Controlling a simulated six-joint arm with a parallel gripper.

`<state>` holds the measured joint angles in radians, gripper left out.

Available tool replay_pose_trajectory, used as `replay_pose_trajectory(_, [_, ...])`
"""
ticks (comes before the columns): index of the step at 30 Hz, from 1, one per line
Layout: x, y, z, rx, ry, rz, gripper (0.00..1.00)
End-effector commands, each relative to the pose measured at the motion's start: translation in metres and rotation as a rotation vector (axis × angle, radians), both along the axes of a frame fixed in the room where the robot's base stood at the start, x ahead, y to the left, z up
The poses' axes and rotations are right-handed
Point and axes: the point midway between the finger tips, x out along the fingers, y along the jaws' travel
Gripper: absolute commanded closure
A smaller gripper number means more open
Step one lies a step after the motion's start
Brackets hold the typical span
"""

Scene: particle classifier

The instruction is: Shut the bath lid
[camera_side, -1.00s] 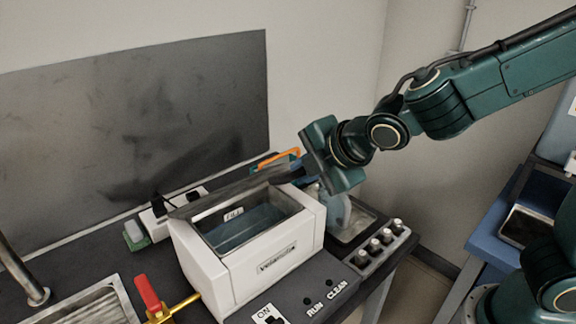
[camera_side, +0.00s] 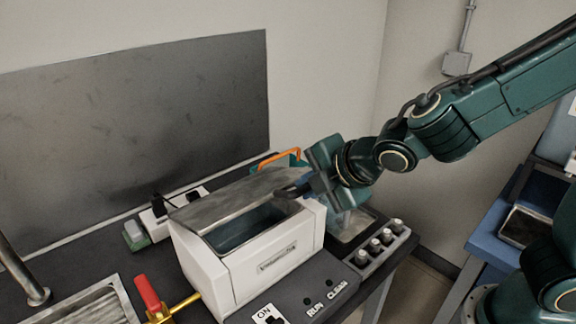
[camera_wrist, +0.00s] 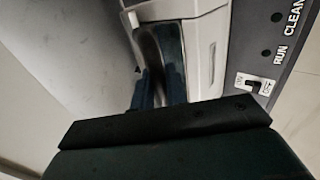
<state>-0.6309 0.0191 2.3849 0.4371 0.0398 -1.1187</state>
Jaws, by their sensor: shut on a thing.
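The bath (camera_side: 235,270) is a white box with a dark opening; its front also shows in the wrist view (camera_wrist: 205,50). The bath lid (camera_side: 232,196) is a grey metal plate, tilted over the back part of the opening. Its front edge stands above the rim, leaving a gap where the blue-grey interior (camera_side: 250,228) shows. My gripper (camera_side: 291,190) is at the lid's right end, shut on the lid. In the wrist view the jaws (camera_wrist: 160,80) reach to a dark strip beside the bath; the exact contact is hard to make out.
A panel with RUN and CLEAN buttons (camera_side: 320,292) lies in front, with several knobs (camera_side: 380,240) at right. A red-handled valve (camera_side: 148,292) and a drain tray (camera_side: 85,306) are at left. An orange handle (camera_side: 280,157) stands behind the bath.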

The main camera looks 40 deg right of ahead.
Motion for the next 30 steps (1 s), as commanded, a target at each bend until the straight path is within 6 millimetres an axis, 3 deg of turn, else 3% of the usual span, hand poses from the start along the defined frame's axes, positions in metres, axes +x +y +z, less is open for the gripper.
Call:
replay_pose_trajectory(21, [-0.011, 0.0, -0.029, -0.001, 0.002, 0.0, 0.96])
replay_pose_trajectory(30, [-0.013, 0.0, -0.032, 0.001, 0.001, -0.001, 0.96])
